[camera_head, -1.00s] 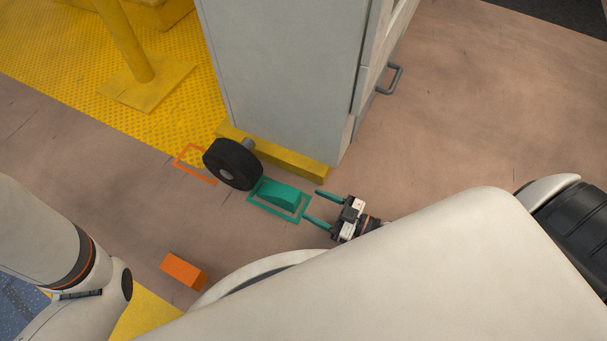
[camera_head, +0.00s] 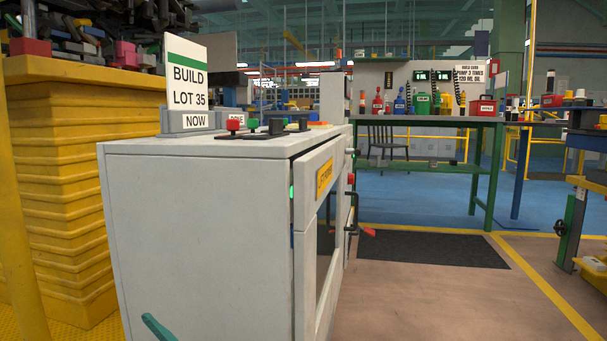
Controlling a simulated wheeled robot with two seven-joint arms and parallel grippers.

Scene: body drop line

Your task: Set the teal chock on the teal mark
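The teal chock and the teal mark are out of view now, as my head view looks up and ahead. One teal bar (camera_head: 157,327) sticks up at the bottom edge, in front of the grey cabinet. It looks like one finger of my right gripper, pointing up and left. The other finger and the rest of that gripper are cut off, so its opening cannot be told. My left gripper is not in view.
The grey cabinet (camera_head: 200,240) stands close ahead, with a "BUILD LOT 35" sign (camera_head: 187,85) on top. Stacked yellow crates (camera_head: 60,190) stand left. A green workbench (camera_head: 430,122) is behind right. Brown floor (camera_head: 430,300) right of the cabinet is clear.

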